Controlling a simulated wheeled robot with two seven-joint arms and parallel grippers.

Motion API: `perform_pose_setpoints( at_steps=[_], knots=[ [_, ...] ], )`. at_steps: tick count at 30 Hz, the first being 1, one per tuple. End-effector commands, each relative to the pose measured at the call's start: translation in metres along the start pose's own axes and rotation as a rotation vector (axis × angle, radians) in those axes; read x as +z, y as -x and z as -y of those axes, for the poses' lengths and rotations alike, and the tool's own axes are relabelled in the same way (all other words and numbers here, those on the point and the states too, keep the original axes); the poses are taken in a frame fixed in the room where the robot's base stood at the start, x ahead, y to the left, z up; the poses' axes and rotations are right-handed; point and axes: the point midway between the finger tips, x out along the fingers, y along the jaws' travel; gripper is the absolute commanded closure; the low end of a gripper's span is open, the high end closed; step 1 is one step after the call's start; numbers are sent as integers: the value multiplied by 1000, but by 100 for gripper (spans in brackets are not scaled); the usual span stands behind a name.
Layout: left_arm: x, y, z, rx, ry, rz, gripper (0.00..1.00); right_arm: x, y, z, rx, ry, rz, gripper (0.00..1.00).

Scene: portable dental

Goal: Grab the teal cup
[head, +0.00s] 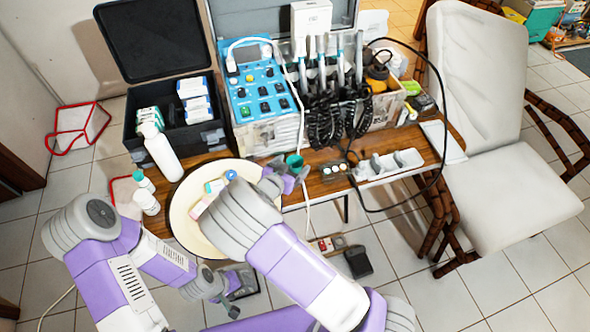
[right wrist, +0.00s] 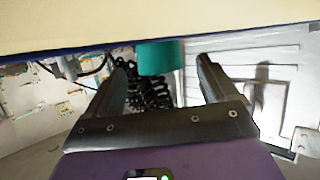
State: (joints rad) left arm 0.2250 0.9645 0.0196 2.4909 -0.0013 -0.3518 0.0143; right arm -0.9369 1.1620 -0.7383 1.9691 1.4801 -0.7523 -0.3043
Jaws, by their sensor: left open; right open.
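The teal cup (head: 294,161) stands on the wooden table, in front of the blue control unit. My right gripper (head: 284,177) is at the table's front edge, right by the cup and partly covering it. In the right wrist view the cup (right wrist: 161,57) shows beyond and between the two spread fingers (right wrist: 163,72), and its top is cut off by a pale band across the picture. The right gripper is open and holds nothing. My left gripper (head: 236,284) is open and empty, low over the floor in front of the table.
A round cream tray (head: 187,216) with small items lies left of the cup, partly under my right arm. The blue control unit (head: 262,92) and black coiled cords (head: 327,118) stand behind. A white holder (head: 391,166) lies to the right. A white bottle (head: 161,153) stands at left.

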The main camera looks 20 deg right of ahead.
Motion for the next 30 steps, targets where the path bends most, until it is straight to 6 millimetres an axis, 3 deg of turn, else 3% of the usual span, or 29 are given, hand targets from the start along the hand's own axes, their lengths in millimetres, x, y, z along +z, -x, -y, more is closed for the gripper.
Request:
perform_pose_setpoints(
  at_steps=[4, 11, 23, 30],
  knots=[
    [0, -6, 2, 0, 0, 0, 32, 0, -14, 1, -1, -1, -1, 13],
    [0, -5, 2, 0, 0, -1, 32, -1, -15, 1, -1, -1, 0, 13],
    [0, -5, 2, 0, 0, -1, 32, -1, -15, 1, -1, -1, 0, 73],
    [0, -5, 2, 0, 0, -1, 32, -2, -14, 1, -1, -1, 0, 74]
  ],
)
